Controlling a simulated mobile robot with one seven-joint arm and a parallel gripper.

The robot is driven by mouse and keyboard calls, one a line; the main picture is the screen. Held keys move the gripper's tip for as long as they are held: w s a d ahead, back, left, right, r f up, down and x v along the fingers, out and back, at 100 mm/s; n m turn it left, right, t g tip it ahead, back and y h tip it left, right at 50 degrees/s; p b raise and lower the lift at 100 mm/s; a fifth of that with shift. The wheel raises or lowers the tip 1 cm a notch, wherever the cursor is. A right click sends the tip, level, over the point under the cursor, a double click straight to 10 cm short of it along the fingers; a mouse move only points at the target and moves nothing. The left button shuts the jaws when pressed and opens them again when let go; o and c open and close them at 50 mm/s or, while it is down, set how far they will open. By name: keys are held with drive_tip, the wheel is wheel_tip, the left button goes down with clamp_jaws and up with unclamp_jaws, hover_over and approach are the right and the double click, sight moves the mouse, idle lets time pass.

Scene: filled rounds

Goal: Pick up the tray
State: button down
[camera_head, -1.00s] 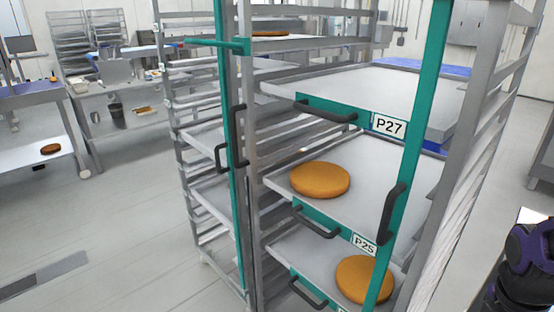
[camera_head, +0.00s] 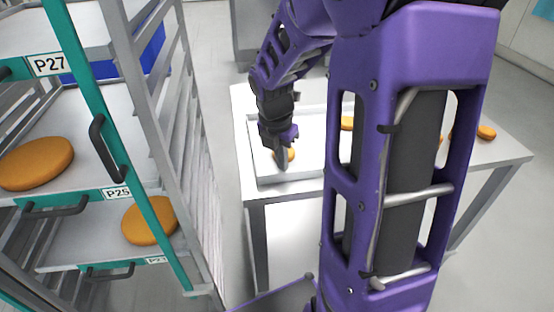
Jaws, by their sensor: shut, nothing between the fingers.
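A light grey tray (camera_head: 300,174) lies on a white table, right of the rack. Orange-brown rounds show in or by it, one (camera_head: 347,123) near its back and one (camera_head: 289,155) partly behind my gripper. My gripper (camera_head: 281,163) points down over the left part of the tray, its fingers together and empty. I cannot tell whether the fingertips touch the tray or the round. My purple arm hides the tray's right part.
A metal rack with a teal frame stands at the left, holding shelf trays (camera_head: 85,110) labelled P27 and P25, with rounds (camera_head: 36,163) on them. The table (camera_head: 500,150) has another round (camera_head: 487,132) at its right. Grey floor lies between rack and table.

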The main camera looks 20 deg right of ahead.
sight(262, 178)
drive_tip(key=shift+s+f, duration=0.15)
drive_tip(key=shift+f, duration=0.15)
drive_tip(key=shift+s+a, duration=0.1)
drive_tip(key=shift+a, duration=0.1)
drive_tip(key=s+a, duration=0.1)
drive_tip(key=a, duration=0.1)
drive_tip(key=s+a+p, duration=0.1)
drive_tip(key=a, duration=0.1)
drive_tip(key=s+a, duration=0.2)
drive_tip(key=shift+a+f, duration=0.15)
drive_tip(key=shift+a, duration=0.05)
drive_tip(key=shift+w+r+p, duration=0.2)
drive_tip(key=shift+r+p, duration=0.6)
drive_tip(key=shift+p, duration=0.4)
drive_tip(key=shift+s+a, duration=0.1)
drive_tip(key=shift+a, duration=0.1)
